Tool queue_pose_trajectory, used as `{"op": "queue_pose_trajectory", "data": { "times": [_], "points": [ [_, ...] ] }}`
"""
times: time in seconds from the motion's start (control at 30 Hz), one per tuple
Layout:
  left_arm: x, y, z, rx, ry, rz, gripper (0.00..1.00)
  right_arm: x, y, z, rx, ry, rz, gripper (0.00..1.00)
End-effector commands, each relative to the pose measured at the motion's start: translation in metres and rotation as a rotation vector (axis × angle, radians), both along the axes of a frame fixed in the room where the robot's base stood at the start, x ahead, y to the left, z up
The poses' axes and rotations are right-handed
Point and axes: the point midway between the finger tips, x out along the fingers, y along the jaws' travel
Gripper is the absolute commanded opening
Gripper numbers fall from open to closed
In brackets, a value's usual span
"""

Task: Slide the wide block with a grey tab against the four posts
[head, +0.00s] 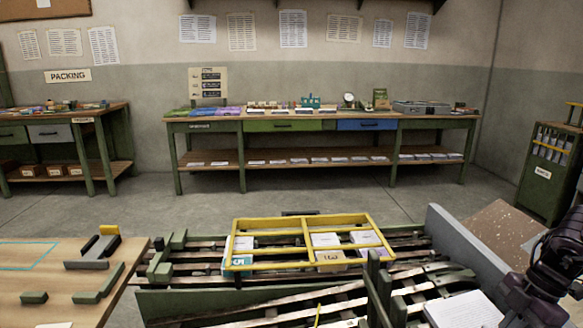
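I cannot pick out for certain a wide block with a grey tab, or a set of four posts. On the wooden table at the left, a grey bracket-like piece (95,250) has a yellow block (109,230) at its far end. Low green blocks (34,297) lie nearer on the same table. A yellow divided frame (305,220) holds stacks of sheets on a slatted bench, with a dark bar behind its far edge. My dark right arm shows at the right edge, its gripper (520,297) low and apart from these pieces; its fingers are unclear. My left gripper is out of view.
The slatted bench (180,303) has green upright ends and a grey side panel (462,248). A white paper stack (463,310) lies near my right arm. A long workbench (320,122) stands at the back wall, a green cabinet (550,172) at right. Floor between is clear.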

Motion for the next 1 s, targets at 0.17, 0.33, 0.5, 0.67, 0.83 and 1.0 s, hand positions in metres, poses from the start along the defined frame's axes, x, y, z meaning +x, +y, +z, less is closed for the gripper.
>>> {"op": "queue_pose_trajectory", "data": {
  "times": [0.17,0.33,0.5,0.67,0.83,1.0],
  "points": [
    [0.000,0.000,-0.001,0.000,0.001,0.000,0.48,-0.006,0.000,-0.008,0.001,0.019,-0.003,0.00],
    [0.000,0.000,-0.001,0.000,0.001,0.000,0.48,-0.006,0.000,-0.008,0.001,0.020,-0.002,0.00],
    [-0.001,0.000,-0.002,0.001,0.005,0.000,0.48,-0.006,0.002,-0.009,0.001,0.019,-0.003,0.00],
    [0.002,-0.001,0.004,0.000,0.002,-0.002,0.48,-0.006,0.004,-0.008,0.001,0.018,-0.003,0.00],
    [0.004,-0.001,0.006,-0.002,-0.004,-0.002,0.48,-0.006,-0.001,-0.007,0.001,0.019,-0.003,0.00],
    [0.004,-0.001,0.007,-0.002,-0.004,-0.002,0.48,-0.004,-0.011,-0.006,-0.003,0.016,-0.006,0.00]
  ]
}}
